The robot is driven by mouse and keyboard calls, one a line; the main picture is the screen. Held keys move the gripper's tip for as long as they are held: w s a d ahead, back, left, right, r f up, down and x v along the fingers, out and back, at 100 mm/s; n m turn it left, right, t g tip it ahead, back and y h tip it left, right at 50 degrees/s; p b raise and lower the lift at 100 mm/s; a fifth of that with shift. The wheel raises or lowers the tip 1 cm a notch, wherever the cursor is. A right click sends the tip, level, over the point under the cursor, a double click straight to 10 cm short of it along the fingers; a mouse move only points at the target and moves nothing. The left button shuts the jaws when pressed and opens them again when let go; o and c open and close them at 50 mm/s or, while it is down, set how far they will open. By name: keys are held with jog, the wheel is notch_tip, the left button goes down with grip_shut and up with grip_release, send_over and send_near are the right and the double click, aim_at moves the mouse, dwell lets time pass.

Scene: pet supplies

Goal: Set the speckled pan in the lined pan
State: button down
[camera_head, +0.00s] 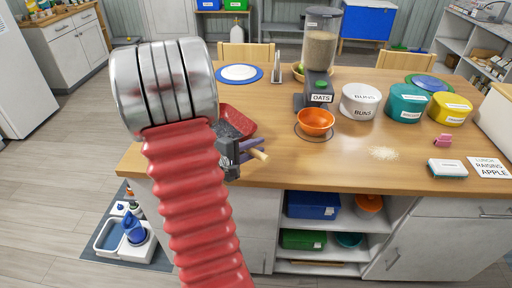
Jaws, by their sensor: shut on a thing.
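A dark speckled pan (228,130) shows in the head view just right of my arm, partly hidden by it. A pale wooden handle (260,155) sticks out to the right of my jaws and seems to belong to it. My gripper (246,152) is shut on this handle at the table's front left. A red pan (247,119) with a raised rim lies around or beneath the speckled one; it seems to be the lined pan, though no lining shows clearly. I cannot tell whether the two touch. My arm hides their left side.
An orange bowl (315,120) and an oats dispenser (320,60) stand to the right. A white buns tin (360,101), a teal tin (407,103) and a yellow tin (449,108) are farther right.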

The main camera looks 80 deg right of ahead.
jog(key=c, duration=1.6)
grip_release()
jog(key=v, duration=1.1)
jog(key=shift+w+a, duration=0.1)
jog(key=shift+w, duration=0.05)
jog(key=shift+w+a+r, duration=0.1)
jog(key=shift+w+a, duration=0.05)
jog(key=shift+a, duration=0.2)
